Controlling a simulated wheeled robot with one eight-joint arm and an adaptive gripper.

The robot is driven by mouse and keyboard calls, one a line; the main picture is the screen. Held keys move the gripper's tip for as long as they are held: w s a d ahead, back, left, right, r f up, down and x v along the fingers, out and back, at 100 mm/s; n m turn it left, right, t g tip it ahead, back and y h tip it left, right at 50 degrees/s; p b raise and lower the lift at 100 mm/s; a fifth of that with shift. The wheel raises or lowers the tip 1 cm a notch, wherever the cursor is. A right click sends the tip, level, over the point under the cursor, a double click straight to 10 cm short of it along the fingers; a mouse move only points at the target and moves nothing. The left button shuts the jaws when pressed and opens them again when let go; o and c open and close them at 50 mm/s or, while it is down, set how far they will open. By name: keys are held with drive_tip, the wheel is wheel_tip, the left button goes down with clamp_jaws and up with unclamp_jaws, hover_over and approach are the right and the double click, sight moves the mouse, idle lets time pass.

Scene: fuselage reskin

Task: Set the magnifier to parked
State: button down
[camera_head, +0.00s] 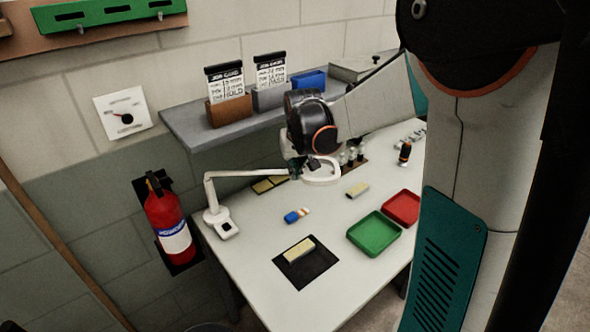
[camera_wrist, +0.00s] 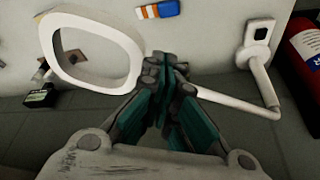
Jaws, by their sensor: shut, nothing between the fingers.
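The magnifier is a white ring-shaped head on a jointed white arm. Its ring (camera_head: 322,181) hangs over the back of the white table, and its base (camera_head: 219,222) stands at the table's left corner. In the wrist view the ring (camera_wrist: 126,77) is at the left, and the arm (camera_wrist: 235,101) runs right to the base. My gripper (camera_head: 297,166) is at the left side of the ring, where the arm meets it. In the wrist view my gripper (camera_wrist: 166,62) has its fingers together beside the ring's edge; whether they touch it I cannot tell.
A green tray (camera_head: 374,233), a red tray (camera_head: 401,208) and a dark mat (camera_head: 292,270) with a pale block lie on the table. A blue-and-orange item (camera_head: 297,215) lies mid-table. A grey shelf (camera_head: 190,122) runs behind. A red fire extinguisher (camera_head: 167,222) hangs at the left.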

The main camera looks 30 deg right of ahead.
drive_tip(key=shift+w+d+n+y, duration=0.3)
drive_tip(key=shift+w+d+n, duration=0.2)
drive_tip(key=shift+w+n, duration=0.35)
drive_tip(key=shift+w+d+n+y, duration=0.3)
drive_tip(key=shift+w+d+n, duration=0.15)
drive_tip(key=shift+w+n, duration=0.35)
